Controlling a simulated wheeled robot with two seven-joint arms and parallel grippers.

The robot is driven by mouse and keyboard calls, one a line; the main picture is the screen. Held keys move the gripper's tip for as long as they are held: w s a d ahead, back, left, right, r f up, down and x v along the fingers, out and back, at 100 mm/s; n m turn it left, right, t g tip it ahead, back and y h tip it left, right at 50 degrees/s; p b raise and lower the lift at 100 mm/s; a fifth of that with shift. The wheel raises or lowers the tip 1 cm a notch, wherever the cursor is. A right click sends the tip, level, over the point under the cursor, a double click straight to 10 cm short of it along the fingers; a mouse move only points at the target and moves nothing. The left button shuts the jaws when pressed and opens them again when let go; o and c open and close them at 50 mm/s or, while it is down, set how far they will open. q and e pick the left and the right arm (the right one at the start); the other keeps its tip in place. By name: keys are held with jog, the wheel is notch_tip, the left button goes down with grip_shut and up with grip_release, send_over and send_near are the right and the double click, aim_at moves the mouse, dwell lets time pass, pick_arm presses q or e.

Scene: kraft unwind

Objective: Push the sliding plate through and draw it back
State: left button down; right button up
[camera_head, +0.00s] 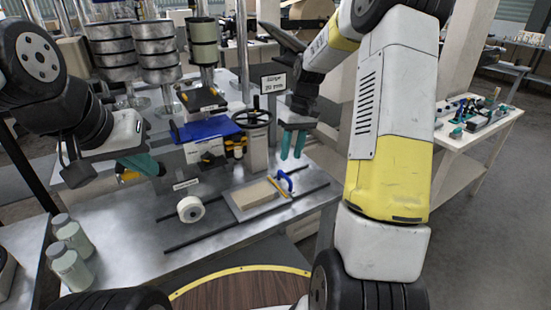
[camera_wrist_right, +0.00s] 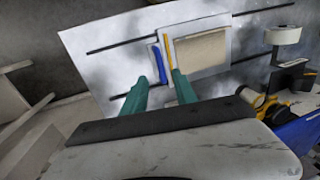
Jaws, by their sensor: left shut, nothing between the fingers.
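The sliding plate (camera_head: 240,208) is a pale metal plate on two dark rails, with a tan block (camera_head: 254,194), a yellow strip and a blue handle (camera_head: 286,181) at its right end. The plate (camera_wrist_right: 226,27) and the blue handle (camera_wrist_right: 159,65) also show in the right wrist view. My right gripper (camera_head: 292,156) is open and empty, with teal fingers pointing down just above the blue handle. In the right wrist view its fingertips (camera_wrist_right: 160,76) lie either side of the handle's near end, apparently not touching it. My left gripper (camera_head: 145,165) is shut and empty, left of the machine.
A white roll (camera_head: 190,209) sits left of the plate, between the rails. A handwheel (camera_head: 253,119) and a blue part (camera_head: 207,129) stand behind it. Two pale bottles (camera_head: 70,250) stand at the left. The tabletop right of the handle is clear.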

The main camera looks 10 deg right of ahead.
jog(key=f, duration=0.2)
jog(key=a+f, duration=0.1)
jog(key=f, duration=0.3)
jog(key=shift+s+a+f, duration=0.15)
jog(key=shift+s+f, duration=0.15)
grip_shut()
dwell(1.1)
